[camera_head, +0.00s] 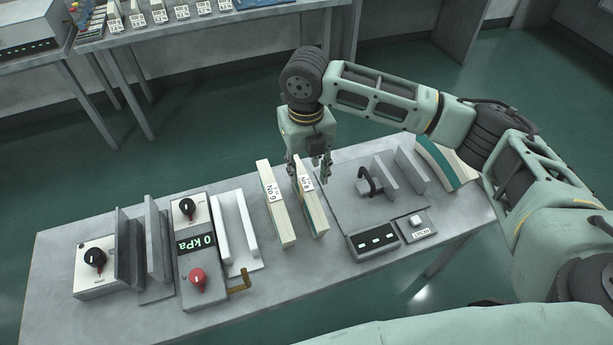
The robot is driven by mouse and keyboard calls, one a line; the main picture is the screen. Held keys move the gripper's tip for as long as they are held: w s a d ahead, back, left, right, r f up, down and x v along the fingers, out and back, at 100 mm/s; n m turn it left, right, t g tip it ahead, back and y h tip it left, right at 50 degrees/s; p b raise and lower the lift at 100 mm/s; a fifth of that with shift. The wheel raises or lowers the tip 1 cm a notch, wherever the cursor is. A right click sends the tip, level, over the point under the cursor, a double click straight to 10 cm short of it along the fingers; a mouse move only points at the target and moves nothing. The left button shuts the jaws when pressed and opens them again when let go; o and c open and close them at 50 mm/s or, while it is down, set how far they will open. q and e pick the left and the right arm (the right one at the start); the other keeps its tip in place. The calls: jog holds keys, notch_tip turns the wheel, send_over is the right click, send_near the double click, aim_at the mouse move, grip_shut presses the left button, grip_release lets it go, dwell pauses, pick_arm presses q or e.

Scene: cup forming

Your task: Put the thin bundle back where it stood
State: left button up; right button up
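Two upright cream bundles of sheets with green edging stand side by side on the grey table (80,318). The left bundle (283,228) has a label that seems to read No 9. The right bundle (315,215) has a label that seems to read No 8, and it looks slightly thinner. My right gripper (308,174) points down at the far end of the right bundle. Its fingers are apart, one near each side of this bundle, with a visible gap on the right. I cannot tell whether the left finger touches it. My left gripper is out of view.
Left of the bundles are a white channel (241,262), a 0 kPa gauge box (205,285), grey upright plates (152,245) and a knob box (88,279). On the right are a plate fixture (384,175), a button box (415,222) and a curved stack (440,163).

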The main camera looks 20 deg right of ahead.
notch_tip(320, 180, up, 9)
jog(key=b, duration=0.1)
jog(key=shift+f, duration=0.2)
dwell(0.4)
